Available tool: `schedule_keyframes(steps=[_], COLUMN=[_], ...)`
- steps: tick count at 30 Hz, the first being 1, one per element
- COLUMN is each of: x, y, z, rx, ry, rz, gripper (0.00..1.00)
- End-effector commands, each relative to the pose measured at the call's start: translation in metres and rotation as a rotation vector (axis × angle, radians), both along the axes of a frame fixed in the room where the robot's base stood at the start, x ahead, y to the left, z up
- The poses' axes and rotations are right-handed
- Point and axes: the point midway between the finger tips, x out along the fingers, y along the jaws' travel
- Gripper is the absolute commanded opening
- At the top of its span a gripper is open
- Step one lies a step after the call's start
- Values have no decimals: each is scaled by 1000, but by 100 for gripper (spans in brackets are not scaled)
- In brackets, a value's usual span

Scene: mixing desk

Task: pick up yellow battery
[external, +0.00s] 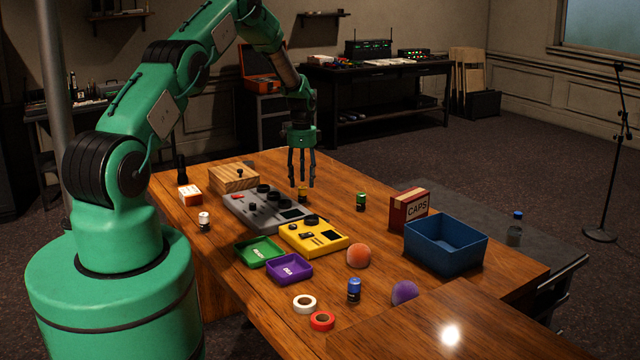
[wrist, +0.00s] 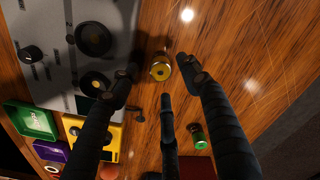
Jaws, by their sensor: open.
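The yellow battery (external: 302,197) stands upright on the wooden table, just right of the grey mixing panel. In the wrist view the yellow battery (wrist: 160,68) shows end-on, between the fingertips of my gripper (wrist: 163,78). In the external view my gripper (external: 302,182) points straight down over it with its fingers spread. The fingertips are close to the battery's top, and I see no finger closed on it. The fingers partly cover the battery in the external view.
The grey panel (external: 250,211) with knobs lies close on the left, the yellow panel (external: 325,243) in front. A blue battery (external: 354,290) stands nearer the front.

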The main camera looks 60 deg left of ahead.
Motion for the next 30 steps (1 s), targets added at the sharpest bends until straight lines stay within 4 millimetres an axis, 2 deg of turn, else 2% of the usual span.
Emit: schedule_keyframes(steps=[14,30], x=[0,1], y=[0,-1], z=[-5,-50], rx=[0,0], ry=[0,0], rz=[0,0], gripper=[47,47])
